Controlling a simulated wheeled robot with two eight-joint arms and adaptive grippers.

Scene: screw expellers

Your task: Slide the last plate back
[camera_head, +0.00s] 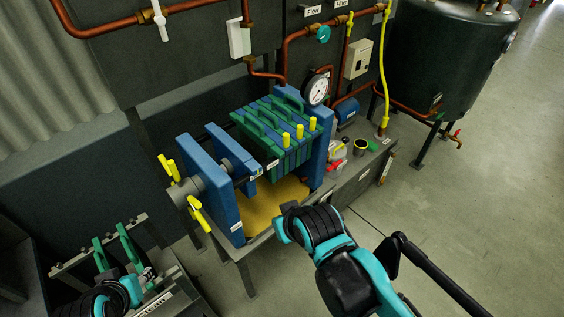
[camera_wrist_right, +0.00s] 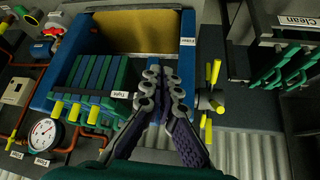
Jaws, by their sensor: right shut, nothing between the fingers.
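A filter press holds a stack of alternating green and blue plates (camera_head: 270,135) with green handles and yellow knobs. The stack sits against the blue end block (camera_head: 321,145) at the right. A blue pressing plate (camera_head: 228,150) stands apart on the left, with a gap before the nearest green plate. The stack also shows in the wrist view (camera_wrist_right: 95,75). My right gripper (camera_wrist_right: 164,75) is shut and empty, above the press near the gap in that view.
A blue outer block (camera_head: 212,190) with yellow handles (camera_head: 200,212) closes the press's left end. A yellow tray (camera_head: 270,203) lies beneath. A rack with green plates (camera_head: 128,245) stands at lower left. Gauge (camera_head: 316,90) and copper pipes are behind; open floor lies right.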

